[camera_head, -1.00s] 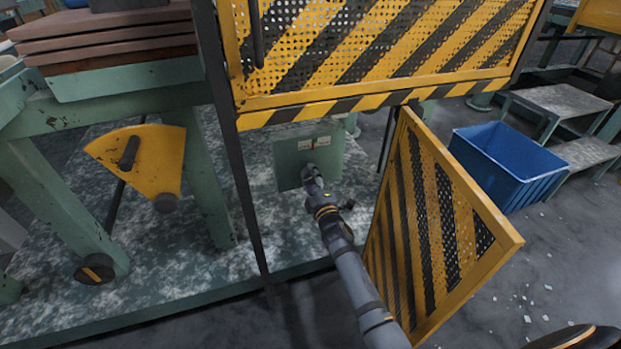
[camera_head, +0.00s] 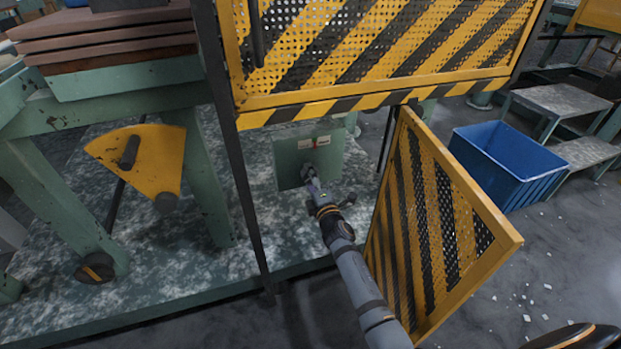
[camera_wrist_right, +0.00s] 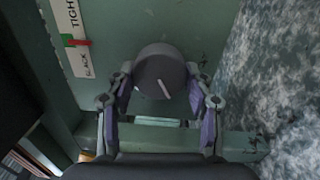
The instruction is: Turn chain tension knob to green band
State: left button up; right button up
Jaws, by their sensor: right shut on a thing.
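The round dark grey knob (camera_wrist_right: 163,66) with a white line on its face is on a green panel (camera_head: 292,160). My right gripper (camera_wrist_right: 162,90) has one finger on each side of the knob and is shut on it. In the head view my right gripper (camera_head: 309,174) reaches the lower middle of the panel and mostly hides the knob. A white scale (camera_wrist_right: 68,30) marked TIGHT and SLACK is at the upper left of the wrist view. Its red pointer (camera_wrist_right: 76,43) is between the two words, with a small green mark beside it. My left gripper is not in view.
My right arm passes through an opening beside an open yellow-and-black mesh door (camera_head: 432,225). A striped mesh guard (camera_head: 380,50) hangs above, and a dark post (camera_head: 240,190) stands to the left. A blue bin (camera_head: 507,165) is on the right.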

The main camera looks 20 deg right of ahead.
jog(key=o, duration=1.2)
jog(key=s, duration=1.2)
jog(key=shift+d+f, duration=0.2)
jog(key=shift+f, duration=0.1)
